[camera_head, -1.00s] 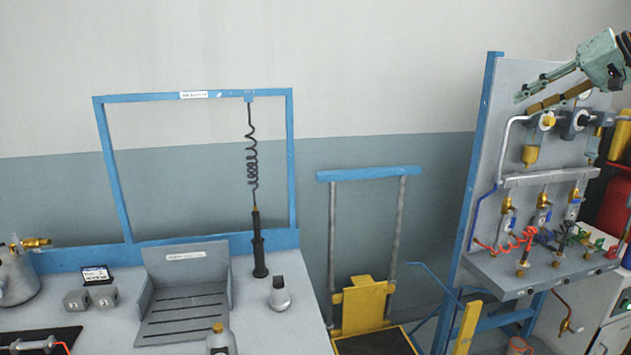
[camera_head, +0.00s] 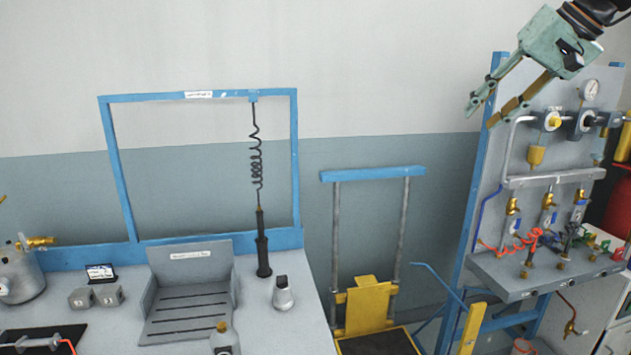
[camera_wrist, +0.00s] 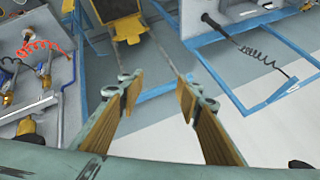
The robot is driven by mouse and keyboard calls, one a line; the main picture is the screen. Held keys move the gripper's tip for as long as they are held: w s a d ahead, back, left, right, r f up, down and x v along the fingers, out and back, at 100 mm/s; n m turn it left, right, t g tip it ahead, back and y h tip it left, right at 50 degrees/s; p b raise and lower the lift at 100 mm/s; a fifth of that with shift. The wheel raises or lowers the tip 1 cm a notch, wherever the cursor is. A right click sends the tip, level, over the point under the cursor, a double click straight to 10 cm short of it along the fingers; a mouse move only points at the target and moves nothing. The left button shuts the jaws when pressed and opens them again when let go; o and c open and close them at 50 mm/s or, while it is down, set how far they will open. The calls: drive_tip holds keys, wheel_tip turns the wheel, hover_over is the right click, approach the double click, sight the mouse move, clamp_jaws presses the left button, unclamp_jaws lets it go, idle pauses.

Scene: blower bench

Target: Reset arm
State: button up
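My gripper (camera_head: 490,108) is a pale green two-finger gripper with wood-coloured pads, raised at the upper right in front of the grey valve panel (camera_head: 560,160). Its fingers point down and to the left. In the wrist view my gripper (camera_wrist: 157,85) shows both fingers spread apart with a clear gap and nothing between them. It touches nothing that I can see.
A bench (camera_head: 200,340) at left carries a grey slotted tray (camera_head: 190,310), a black tool (camera_head: 263,245) on a coiled cord and a blue frame (camera_head: 293,160). A yellow lift cart (camera_head: 366,305) stands between bench and panel. The wall space left of my gripper is free.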

drive_tip(key=s+a+f+g+h, duration=0.1)
drive_tip(key=s+a+f, duration=0.2)
drive_tip(key=s+a, duration=0.35)
drive_tip(key=s+a+f, duration=0.2)
drive_tip(key=s+a, duration=0.2)
drive_tip(key=s, duration=0.6)
drive_tip(key=s+a+f+g+h, duration=0.1)
drive_tip(key=s+a+f, duration=0.2)
drive_tip(key=s+a, duration=0.4)
drive_tip(key=s+f, duration=0.4)
drive_tip(key=s, duration=0.4)
drive_tip(key=s+a+f+n+h, duration=0.1)
drive_tip(key=s+f, duration=0.4)
drive_tip(key=s, duration=0.4)
drive_tip(key=s+f+h, duration=0.1)
drive_tip(key=s+f, duration=0.3)
drive_tip(key=s, duration=0.4)
drive_tip(key=shift+s+a+f+n, duration=0.15)
drive_tip(key=shift+a+f+n, duration=0.05)
drive_tip(key=shift+f+n, duration=0.2)
